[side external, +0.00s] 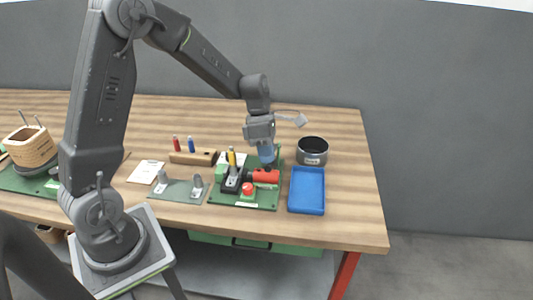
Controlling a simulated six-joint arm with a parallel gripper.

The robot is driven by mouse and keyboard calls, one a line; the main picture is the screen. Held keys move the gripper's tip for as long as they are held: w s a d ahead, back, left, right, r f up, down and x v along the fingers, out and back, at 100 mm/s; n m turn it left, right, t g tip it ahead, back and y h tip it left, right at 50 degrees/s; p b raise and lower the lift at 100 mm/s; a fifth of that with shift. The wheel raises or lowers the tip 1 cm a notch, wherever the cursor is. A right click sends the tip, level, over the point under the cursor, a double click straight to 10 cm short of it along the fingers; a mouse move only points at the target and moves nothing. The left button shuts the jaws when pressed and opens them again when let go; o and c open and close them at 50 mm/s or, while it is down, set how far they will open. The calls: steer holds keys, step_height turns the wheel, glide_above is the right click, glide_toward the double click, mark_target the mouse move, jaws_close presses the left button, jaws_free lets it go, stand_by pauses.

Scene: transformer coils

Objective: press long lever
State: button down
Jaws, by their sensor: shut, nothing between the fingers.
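A green board (230,203) on the bench carries a toggle-like unit with a black base, a grey body and an upright yellow-tipped lever (232,158). I take this as the long lever, but the picture is too small to be sure. Beside it on the board are a red cylinder (265,176) and a red push button (249,189). My gripper (267,161) points down over the back right of the board, right of the yellow-tipped lever and just behind the red cylinder. It is shut and empty. Whether its tips touch anything is hard to tell.
A blue tray (306,211) and a dark round bowl (313,146) stand right of the board. A grey plate with metal posts (180,191) and a wooden block with red and blue pegs (193,158) are left. The bench's right end is clear.

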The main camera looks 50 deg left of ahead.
steer(key=shift+s+d+f+t+y, duration=0.25)
steer(key=shift+f+t+y, duration=0.15)
steer(key=shift+f, duration=0.25)
steer(key=shift+s+d+f+t+y, duration=0.2)
steer(key=shift+f+t+y, duration=0.2)
steer(key=shift+f, duration=0.2)
steer(key=shift+s+d+f, duration=0.15)
steer(key=shift+s+f, duration=0.05)
steer(key=shift+f, duration=0.7)
steer(key=v, duration=1.4)
steer(key=shift+d+r, duration=0.25)
steer(key=shift+r, duration=0.15)
steer(key=shift+s, duration=0.15)
steer(key=shift+g+h, duration=0.8)
steer(key=w+a+r, duration=0.3)
steer(key=shift+w+r, duration=0.15)
